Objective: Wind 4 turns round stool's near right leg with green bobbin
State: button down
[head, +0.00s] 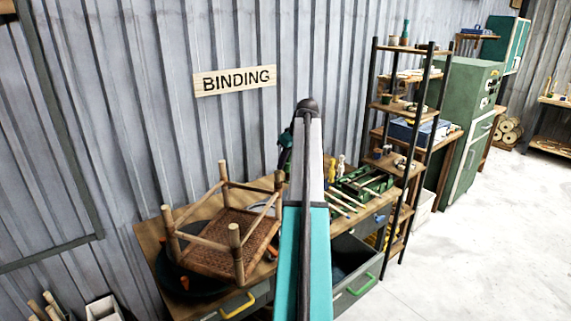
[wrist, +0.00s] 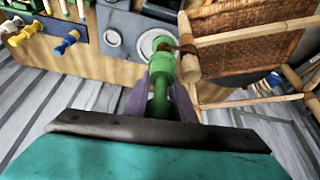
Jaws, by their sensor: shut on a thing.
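The stool lies upside down on the bench, with its woven seat (head: 215,255) low and its legs pointing up. My gripper (wrist: 161,88) is shut on the green bobbin (wrist: 158,100) in the wrist view. The bobbin is right beside the end of a pale stool leg (wrist: 189,68); I cannot tell whether they touch. A dark brown strand (wrist: 176,48) runs between the bobbin and that leg. Turns on the leg cannot be counted. In the head view my arm hides most of the gripper and the bobbin, close to the right-hand leg (head: 279,182).
The wooden bench (head: 150,240) stands against the corrugated wall. A dark shelf frame (head: 407,205) rises at the bench's right. Open floor lies further right.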

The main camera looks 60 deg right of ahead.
notch_tip(320, 180, up, 10)
jog(key=p, duration=0.4)
jog(key=shift+r, duration=0.15)
dwell(0.8)
dwell(0.8)
